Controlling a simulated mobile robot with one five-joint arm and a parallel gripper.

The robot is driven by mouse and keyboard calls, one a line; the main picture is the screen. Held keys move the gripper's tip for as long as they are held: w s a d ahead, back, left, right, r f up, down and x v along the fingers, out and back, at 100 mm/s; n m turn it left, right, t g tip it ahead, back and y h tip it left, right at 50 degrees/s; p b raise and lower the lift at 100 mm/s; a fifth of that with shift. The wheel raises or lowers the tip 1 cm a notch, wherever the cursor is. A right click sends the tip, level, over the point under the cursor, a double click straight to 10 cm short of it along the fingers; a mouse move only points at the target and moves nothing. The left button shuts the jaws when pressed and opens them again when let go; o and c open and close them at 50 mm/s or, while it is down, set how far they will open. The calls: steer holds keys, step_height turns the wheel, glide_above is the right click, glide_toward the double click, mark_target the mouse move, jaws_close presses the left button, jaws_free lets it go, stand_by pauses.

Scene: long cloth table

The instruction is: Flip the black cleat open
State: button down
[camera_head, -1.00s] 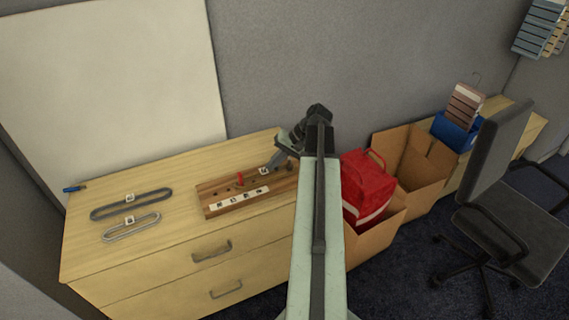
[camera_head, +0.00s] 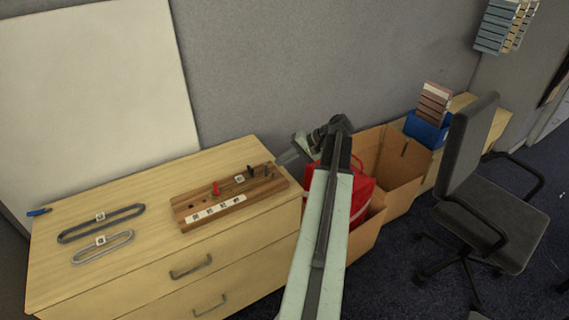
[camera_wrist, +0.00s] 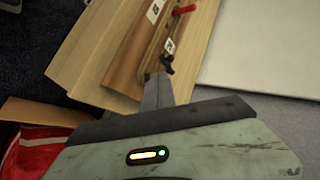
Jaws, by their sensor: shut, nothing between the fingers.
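A wooden board (camera_head: 184,207) lies on the dresser top, with a red cleat (camera_head: 215,188) standing near its middle. The black cleat (camera_head: 250,171) stands toward the board's right end, just right of a small white marker tag (camera_head: 239,179). In the wrist view the black cleat (camera_wrist: 167,63) shows just past my fingertips, and the red cleat (camera_wrist: 184,10) is farther off. My gripper (camera_head: 285,158) is shut and empty. It is in the air beyond the board's right end, apart from the black cleat in the head view.
Two grey loops (camera_head: 100,224) lie on the dresser's left part, and a blue item (camera_head: 39,212) is at its far left. A cardboard box (camera_head: 400,180) and a red bag (camera_head: 362,195) stand right of the dresser. An office chair (camera_head: 480,210) is farther right.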

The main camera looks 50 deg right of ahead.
steer(key=b, duration=0.3)
glide_toward(253, 174)
steer(key=x, duration=0.4)
steer(key=shift+w+f, duration=0.1)
steer(key=shift+w, duration=0.1)
steer(key=shift+w+a, duration=0.3)
steer(key=shift+w, duration=0.15)
steer(key=shift+s, duration=0.1)
